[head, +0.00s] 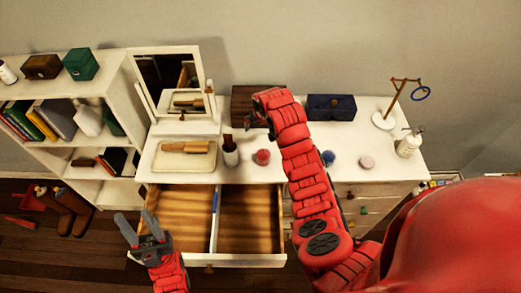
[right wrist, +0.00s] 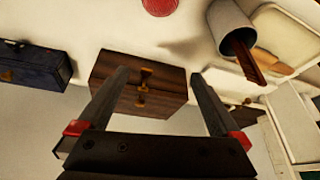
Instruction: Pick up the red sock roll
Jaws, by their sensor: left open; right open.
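The red sock roll (head: 263,157) sits on the white dresser top (head: 225,172), left of my right forearm. It also shows at the top edge of the right wrist view as a red ball (right wrist: 160,6), partly cut off. My right gripper (head: 256,122) is above the dresser, behind the sock roll and apart from it. In the right wrist view its two fingers (right wrist: 160,78) are spread and empty, in front of a brown wooden box (right wrist: 140,84). My left gripper (head: 135,219) is open and empty by the left open drawer.
Blue (head: 328,158) and pale pink (head: 366,162) rolls lie to the right. A blue box (head: 331,107), stand (head: 383,121) and mirror (head: 180,130) are behind.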

